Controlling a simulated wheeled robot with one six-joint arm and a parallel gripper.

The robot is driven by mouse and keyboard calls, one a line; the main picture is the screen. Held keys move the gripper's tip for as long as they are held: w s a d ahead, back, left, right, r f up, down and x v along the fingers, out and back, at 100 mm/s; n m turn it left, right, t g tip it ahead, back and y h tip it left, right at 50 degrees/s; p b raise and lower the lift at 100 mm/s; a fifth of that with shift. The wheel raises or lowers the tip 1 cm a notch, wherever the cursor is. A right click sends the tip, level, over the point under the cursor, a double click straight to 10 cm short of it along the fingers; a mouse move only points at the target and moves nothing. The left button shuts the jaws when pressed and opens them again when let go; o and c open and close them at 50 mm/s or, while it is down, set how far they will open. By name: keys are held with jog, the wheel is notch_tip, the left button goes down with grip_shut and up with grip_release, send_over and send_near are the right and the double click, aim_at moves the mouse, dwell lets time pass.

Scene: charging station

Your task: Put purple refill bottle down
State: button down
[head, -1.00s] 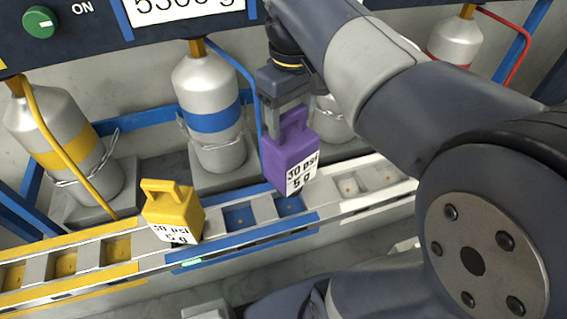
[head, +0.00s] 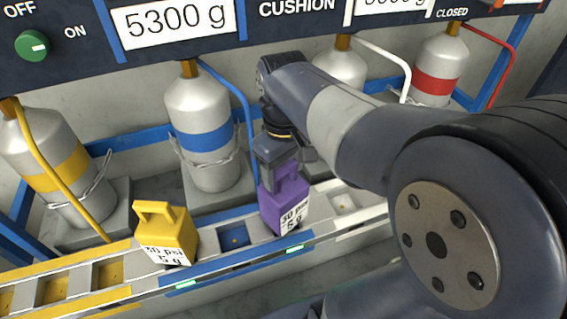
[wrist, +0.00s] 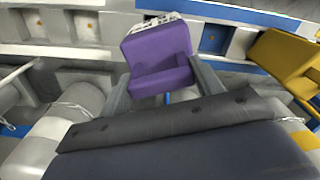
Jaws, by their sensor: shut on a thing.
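The purple refill bottle (head: 284,203), labelled "30 psi 5 g", is upright at the right end of the blue rail section (head: 212,267). It appears seated in a slot there, and a green light glows on the rail edge below it. My gripper (head: 279,172) is shut on its handle from above. In the wrist view the purple bottle (wrist: 158,58) is between the two fingers, its base at the rail; the slot under it is hidden. A yellow bottle (head: 167,233) with a similar label stands at the blue section's left end.
An empty blue slot (head: 234,236) lies between the two bottles. White slots (head: 344,201) to the right and yellow slots (head: 108,272) to the left look empty. Tall banded cylinders, including a blue-banded one (head: 203,135), stand behind the rail with hoses.

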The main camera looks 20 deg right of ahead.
jog(key=shift+c, duration=1.9)
grip_release()
jog(key=shift+f, duration=0.1)
notch_tip(320, 180, up, 12)
